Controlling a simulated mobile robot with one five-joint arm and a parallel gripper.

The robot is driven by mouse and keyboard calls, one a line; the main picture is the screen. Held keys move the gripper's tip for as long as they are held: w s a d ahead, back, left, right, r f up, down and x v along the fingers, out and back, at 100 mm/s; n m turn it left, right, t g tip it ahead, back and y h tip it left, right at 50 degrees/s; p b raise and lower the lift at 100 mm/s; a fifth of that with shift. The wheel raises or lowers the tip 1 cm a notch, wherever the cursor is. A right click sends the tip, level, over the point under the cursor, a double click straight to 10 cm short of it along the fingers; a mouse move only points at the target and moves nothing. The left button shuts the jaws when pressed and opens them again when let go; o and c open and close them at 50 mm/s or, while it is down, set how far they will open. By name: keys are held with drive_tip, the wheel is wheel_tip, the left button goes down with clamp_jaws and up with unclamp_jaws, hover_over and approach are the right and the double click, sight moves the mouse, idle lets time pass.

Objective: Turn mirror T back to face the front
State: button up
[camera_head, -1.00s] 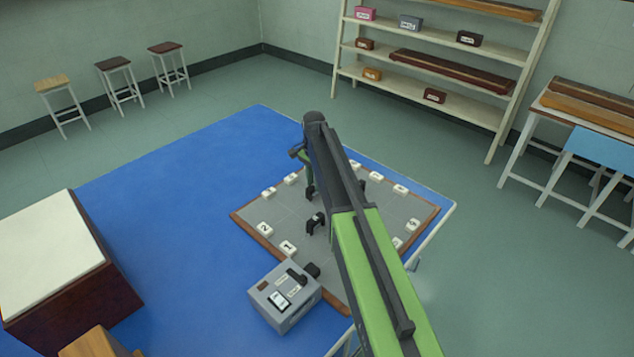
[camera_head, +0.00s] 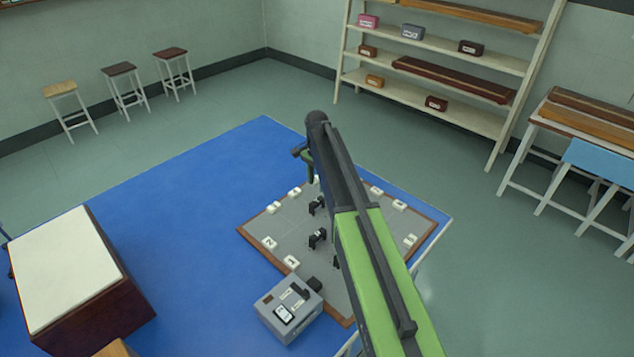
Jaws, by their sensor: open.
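Small black mirror mounts stand on the grey board with a wooden rim (camera_head: 285,222). One black mount (camera_head: 317,238) stands near the middle of the board, and another black mount (camera_head: 317,205) stands just behind it. No letter is readable on either, so I cannot tell which is mirror T or which way it faces. My green and black arm reaches over the board and covers its middle and part of its right side. A short green part of my forearm shows left of the elbow, above the board's far edge. My gripper is hidden behind the arm.
White numbered tags line the board, including tag 2 (camera_head: 269,243) and tag 1 (camera_head: 291,262). A grey box with a switch (camera_head: 289,310) stands at its front left. The board lies on a blue surface (camera_head: 180,215). A white-topped cabinet (camera_head: 65,265) is at left.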

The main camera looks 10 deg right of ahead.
wheel_tip(320, 180, up, 10)
drive_tip(key=p, duration=0.7)
drive_tip(key=shift+f+p, duration=0.25)
drive_tip(key=shift+p, duration=0.1)
drive_tip(key=shift+f, duration=0.1)
drive_tip(key=s+f+n+b, duration=0.4)
drive_tip(key=s+n, duration=0.1)
drive_tip(key=s, duration=0.9)
drive_tip(key=s+f+n+b, duration=0.4)
drive_tip(key=s+n, duration=0.2)
drive_tip(key=s, duration=0.7)
drive_tip(key=shift+s+d, duration=0.4)
